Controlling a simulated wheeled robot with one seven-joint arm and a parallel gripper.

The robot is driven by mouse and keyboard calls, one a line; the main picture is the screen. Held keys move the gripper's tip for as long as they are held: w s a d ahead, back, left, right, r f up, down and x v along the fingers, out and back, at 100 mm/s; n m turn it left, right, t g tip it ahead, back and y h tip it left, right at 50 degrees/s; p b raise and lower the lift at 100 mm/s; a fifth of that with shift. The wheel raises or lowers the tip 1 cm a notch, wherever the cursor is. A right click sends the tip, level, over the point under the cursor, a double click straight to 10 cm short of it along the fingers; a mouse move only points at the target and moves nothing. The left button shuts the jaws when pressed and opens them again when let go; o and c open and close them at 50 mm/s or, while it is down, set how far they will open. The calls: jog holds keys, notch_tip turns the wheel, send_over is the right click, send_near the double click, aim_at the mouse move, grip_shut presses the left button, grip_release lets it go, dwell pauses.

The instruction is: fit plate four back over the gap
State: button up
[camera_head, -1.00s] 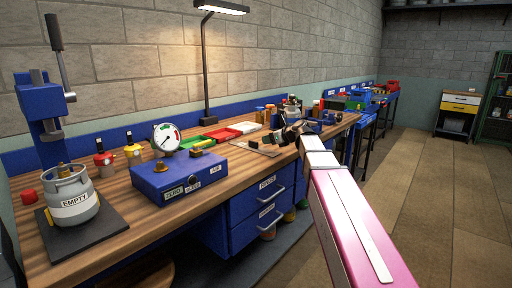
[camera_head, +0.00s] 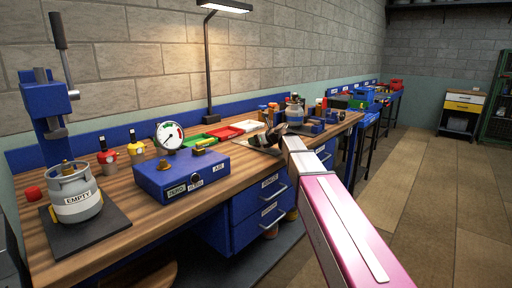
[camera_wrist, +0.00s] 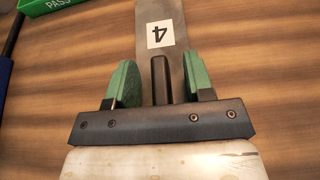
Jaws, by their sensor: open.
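Plate four is a flat grey metal strip with a white label reading 4 (camera_wrist: 165,34), lying on the wooden bench in the wrist view. A dark upright grip (camera_wrist: 161,78) stands at its near end. My gripper (camera_wrist: 161,82) is open, with one green finger on each side of this grip and space showing on both sides. In the head view my gripper (camera_head: 268,138) is low over the bench in front of the trays, and it hides most of what lies beneath. I cannot make out the gap in either view.
A green tray marked PASS (camera_wrist: 48,5) is at the top left of the wrist view. In the head view a red tray (camera_head: 225,133) and a white tray (camera_head: 245,126) lie behind my gripper. A blue gauge box (camera_head: 180,175) stands to the left, and a grey canister (camera_head: 294,111) behind.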

jog(key=shift+w+a+f, duration=0.15)
jog(key=shift+w+a, duration=0.1)
jog(key=shift+a, duration=0.05)
grip_shut()
